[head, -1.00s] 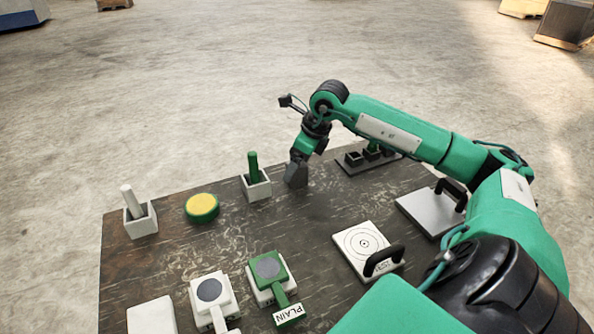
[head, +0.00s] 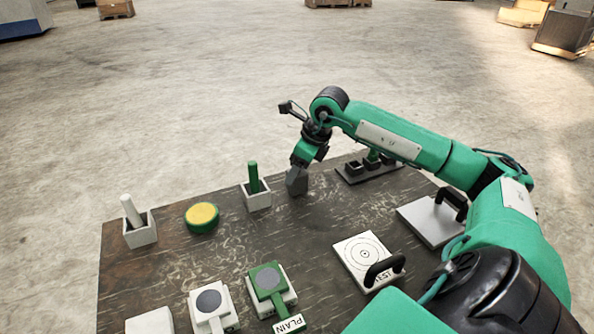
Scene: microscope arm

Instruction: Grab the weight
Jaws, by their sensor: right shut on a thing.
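My right gripper (head: 298,180) points down at the far side of the dark table, just right of a white square holder. It is shut on a grey block-like piece, which I take to be the weight. The piece is small here and partly covered by the gripper, so its full shape and whether it touches the table cannot be told. My left gripper is not in view.
The white holder (head: 258,200) with a green rod stands close left of the gripper. A black rack (head: 352,174) is to its right. A yellow-topped green disc (head: 202,217), another holder (head: 141,235), paddles and handled plates stand around. The table's middle is free.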

